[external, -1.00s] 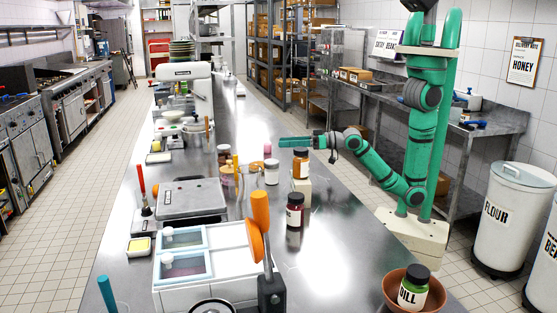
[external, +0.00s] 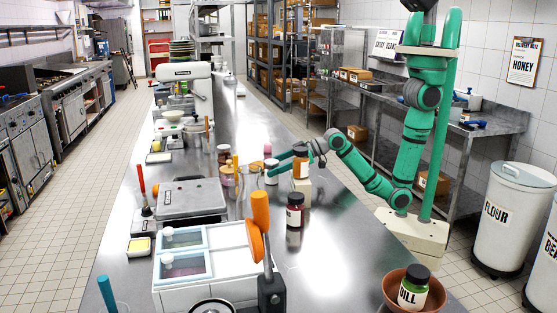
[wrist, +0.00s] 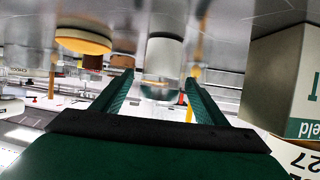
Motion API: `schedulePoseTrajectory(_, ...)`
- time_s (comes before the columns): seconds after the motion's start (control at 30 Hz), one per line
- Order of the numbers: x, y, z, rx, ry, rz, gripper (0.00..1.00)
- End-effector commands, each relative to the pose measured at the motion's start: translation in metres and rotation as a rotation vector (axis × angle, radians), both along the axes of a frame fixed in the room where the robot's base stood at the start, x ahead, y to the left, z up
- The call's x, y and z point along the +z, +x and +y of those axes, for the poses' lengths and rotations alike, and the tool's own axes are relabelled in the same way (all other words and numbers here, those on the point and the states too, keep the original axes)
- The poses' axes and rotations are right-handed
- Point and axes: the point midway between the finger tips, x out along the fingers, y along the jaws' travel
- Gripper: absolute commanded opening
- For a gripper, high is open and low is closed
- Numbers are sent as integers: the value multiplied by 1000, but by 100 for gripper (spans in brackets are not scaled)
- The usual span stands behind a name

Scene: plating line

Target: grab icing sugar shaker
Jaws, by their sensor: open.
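A small pale jar with a greyish top (external: 271,172) stands on the steel counter left of my gripper's tips. I take it for the icing sugar shaker, but no name is readable on it. In the wrist view, which is upside down, a white cylinder with a shiny end (wrist: 164,55) shows between and beyond my fingers, and looks like the same jar. My gripper (external: 279,163) is open, its fingers pointing left and low over the counter. It also shows in the wrist view (wrist: 160,80) with nothing held between the fingers.
An orange-brown jar with a dark lid (external: 301,163) stands on a pale box (external: 302,190) close to my gripper; the box shows large at right in the wrist view (wrist: 275,85). A dark red labelled jar (external: 295,211) stands nearer. Other jars (external: 227,174) crowd the left.

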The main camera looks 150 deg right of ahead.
Motion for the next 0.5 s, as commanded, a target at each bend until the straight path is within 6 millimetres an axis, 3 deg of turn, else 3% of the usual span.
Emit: schedulePoseTrajectory(0.5,-24,28,-36,-1,-1,0,67)
